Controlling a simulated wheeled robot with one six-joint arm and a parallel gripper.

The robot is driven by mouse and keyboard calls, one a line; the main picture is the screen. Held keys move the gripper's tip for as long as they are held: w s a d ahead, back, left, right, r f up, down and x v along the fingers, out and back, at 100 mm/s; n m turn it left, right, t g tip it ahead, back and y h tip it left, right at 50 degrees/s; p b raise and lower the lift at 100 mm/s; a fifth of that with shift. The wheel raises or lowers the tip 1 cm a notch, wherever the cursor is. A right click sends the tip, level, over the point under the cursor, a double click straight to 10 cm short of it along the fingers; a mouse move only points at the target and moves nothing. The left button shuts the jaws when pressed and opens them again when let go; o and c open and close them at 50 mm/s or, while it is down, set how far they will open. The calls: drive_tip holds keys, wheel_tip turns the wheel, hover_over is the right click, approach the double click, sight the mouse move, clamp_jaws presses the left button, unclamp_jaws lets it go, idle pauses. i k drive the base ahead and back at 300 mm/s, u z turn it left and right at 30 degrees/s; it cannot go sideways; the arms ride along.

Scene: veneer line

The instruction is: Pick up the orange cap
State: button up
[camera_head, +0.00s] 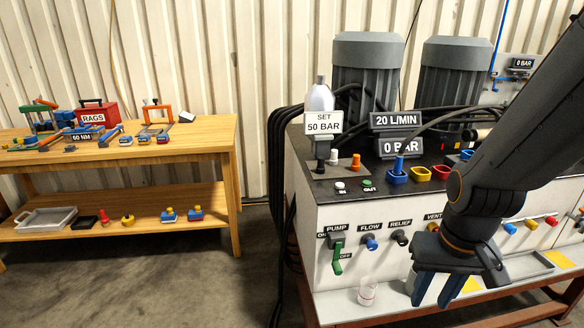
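A small orange cap (355,161) stands upright on the dark top of the machine (330,186), at the right of a short row with a white cap (334,157) and a black cap (320,165). My gripper (437,291) hangs at the lower right in front of the machine, below and to the right of the orange cap and well apart from it. Its two blue fingers point down with a gap between them, and nothing shows between them.
Colored cups (421,174) sit to the right. A wooden bench (200,133) with tools is at left; open floor lies between.

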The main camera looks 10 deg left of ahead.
sight(355, 166)
drive_tip(key=u, duration=0.25)
drive_tip(key=i, duration=1)
